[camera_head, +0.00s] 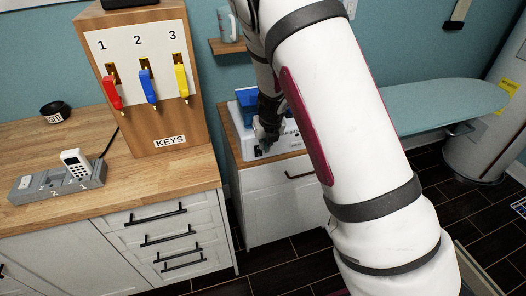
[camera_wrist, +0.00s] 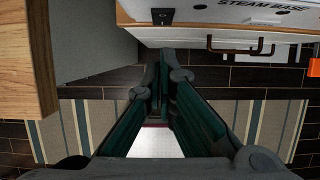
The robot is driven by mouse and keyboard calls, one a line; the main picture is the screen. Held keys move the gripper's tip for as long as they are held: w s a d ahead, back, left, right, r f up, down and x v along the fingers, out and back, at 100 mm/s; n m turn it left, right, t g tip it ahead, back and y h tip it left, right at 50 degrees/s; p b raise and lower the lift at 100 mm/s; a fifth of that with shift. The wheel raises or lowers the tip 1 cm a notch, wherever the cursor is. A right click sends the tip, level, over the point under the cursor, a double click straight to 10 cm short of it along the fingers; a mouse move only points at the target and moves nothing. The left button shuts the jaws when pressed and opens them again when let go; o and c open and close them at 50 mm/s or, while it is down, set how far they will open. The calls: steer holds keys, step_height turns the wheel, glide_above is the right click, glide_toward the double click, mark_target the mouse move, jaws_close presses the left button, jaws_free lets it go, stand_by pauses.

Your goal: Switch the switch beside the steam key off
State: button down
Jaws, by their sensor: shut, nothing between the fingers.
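A small black rocker switch (camera_wrist: 163,15) sits on the pale panel of the steam base (camera_wrist: 215,17) at the top of the wrist view. I cannot tell which way it is set. Lettering beside it reads "STEAM BASE"; no key shows beside the switch there. My gripper (camera_wrist: 159,56) is shut and empty, its fingertips just below the switch in the picture and apart from it. In the head view my gripper (camera_head: 266,138) is at the front of the white steam base (camera_head: 289,141), with a blue part behind. My gripper and arm hide part of the base there.
A wooden key box (camera_head: 164,107) with red, blue and yellow keys stands on the left counter (camera_head: 143,176). A grey dock (camera_head: 55,185) with a white handset lies there too. An ironing board (camera_head: 440,100) is at right. A wooden edge (camera_wrist: 25,60) is left in the wrist view.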

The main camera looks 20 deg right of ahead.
steer(key=shift+w+r+v, duration=0.1)
steer(key=shift+w+v, duration=0.1)
steer(key=shift+v, duration=0.65)
steer(key=shift+w+r+v, duration=0.1)
steer(key=shift+w+v, duration=0.1)
steer(key=shift+v, duration=0.65)
steer(key=shift+w+v, duration=0.15)
steer(key=shift+v, duration=0.7)
steer(key=s+a+r+n+y, duration=0.2)
steer(key=s+a+r+n, duration=0.1)
steer(key=s+r+n, duration=0.55)
steer(key=s+a+r+n+y, duration=0.1)
steer(key=s+a+r+n, duration=0.1)
steer(key=s+r+n, duration=0.65)
steer(key=s+d+r+n+h, duration=0.1)
steer(key=s+r+n, duration=0.2)
steer(key=s+n, duration=0.5)
steer(key=s+d+r+n+t+h, duration=0.1)
steer(key=s+r+n, duration=0.3)
steer(key=s+n, duration=0.5)
steer(key=shift+d+n+h, duration=0.5)
steer(key=shift+d+n, duration=0.05)
steer(key=shift+n, duration=0.45)
